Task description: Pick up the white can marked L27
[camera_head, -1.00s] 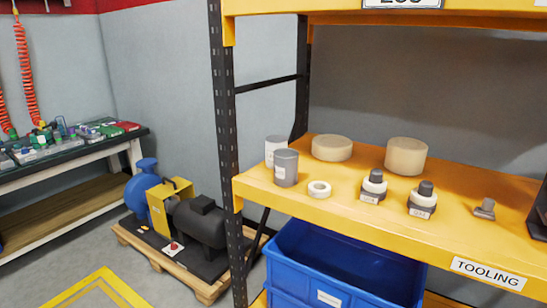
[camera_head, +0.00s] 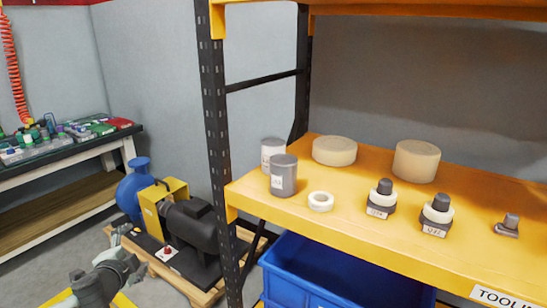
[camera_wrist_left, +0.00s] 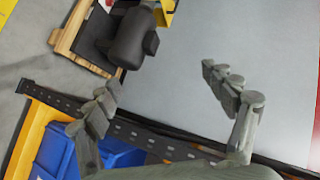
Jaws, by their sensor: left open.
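I cannot read either label. My left gripper (camera_head: 125,268) is at the lower left of the head view, well left of and below the cans. In the left wrist view the left gripper (camera_wrist_left: 163,88) has its fingers spread wide with nothing between them. Neither can is clear in the wrist view. My right gripper is not in view.
On the shelf are a white ring (camera_head: 320,201), two beige discs (camera_head: 334,151) (camera_head: 416,160) and dark-topped labelled parts (camera_head: 381,199) (camera_head: 437,215). A black upright (camera_head: 215,150) stands at the shelf's left end. A blue bin (camera_head: 330,275) sits below. A pump (camera_head: 190,225) is on a pallet.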

